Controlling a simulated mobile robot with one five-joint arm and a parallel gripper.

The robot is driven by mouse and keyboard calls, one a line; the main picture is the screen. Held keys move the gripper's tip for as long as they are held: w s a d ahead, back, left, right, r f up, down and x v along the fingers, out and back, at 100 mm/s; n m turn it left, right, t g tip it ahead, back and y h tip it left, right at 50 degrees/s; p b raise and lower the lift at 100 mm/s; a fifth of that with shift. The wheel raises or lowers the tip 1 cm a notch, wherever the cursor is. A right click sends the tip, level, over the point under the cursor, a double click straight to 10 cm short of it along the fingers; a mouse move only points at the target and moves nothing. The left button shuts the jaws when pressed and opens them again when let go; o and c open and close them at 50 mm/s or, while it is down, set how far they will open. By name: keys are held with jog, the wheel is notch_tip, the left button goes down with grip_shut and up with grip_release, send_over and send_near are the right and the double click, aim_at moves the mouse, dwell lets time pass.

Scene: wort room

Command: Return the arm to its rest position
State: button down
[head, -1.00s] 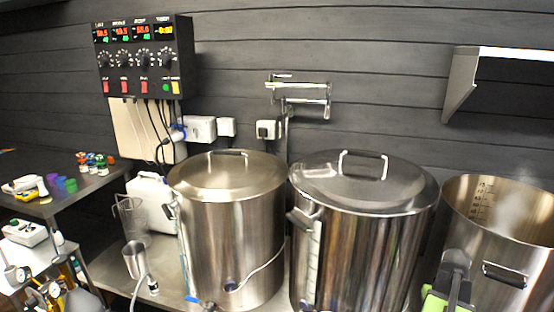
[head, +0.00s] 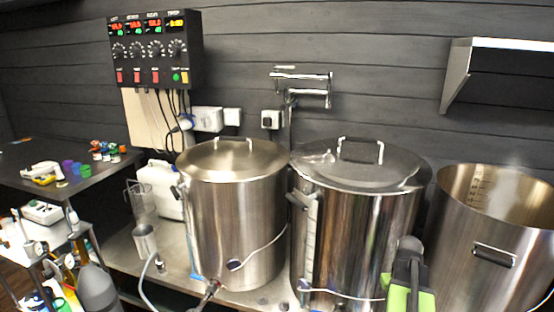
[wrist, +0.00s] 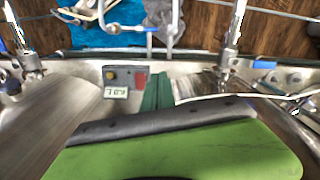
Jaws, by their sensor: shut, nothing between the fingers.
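My gripper (wrist: 158,92) shows in the wrist view as two dark green fingers side by side, shut with nothing between them. Its bright green body fills the bottom of that view. In the head view, a grey and green part of my arm (head: 407,285) stands at the bottom edge, in front of the middle lidded kettle (head: 350,225) and left of the open kettle (head: 500,235). The fingertips cannot be made out there.
A second lidded kettle (head: 235,215) stands left on the steel bench (head: 125,245). A control box (head: 155,50) hangs on the wall, and a steel shelf (head: 485,55) juts out at upper right.

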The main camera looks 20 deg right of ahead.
jog(key=w+a+f+n+b, duration=0.2)
jog(key=w+a, duration=0.3)
jog(key=a, duration=0.4)
jog(key=w+a+f+n+b, duration=0.2)
jog(key=w+a, duration=0.3)
jog(key=a, duration=0.4)
jog(key=a+f+n+b, duration=0.1)
jog(key=a+f+b, duration=0.25)
jog(key=a, duration=1.95)
notch_tip(320, 180, up, 18)
jog(key=p, duration=1.8)
jog(key=shift+d+r+m+p, duration=0.2)
jog(key=shift+d+m+p, duration=0.1)
jog(key=shift+d+p, duration=0.1)
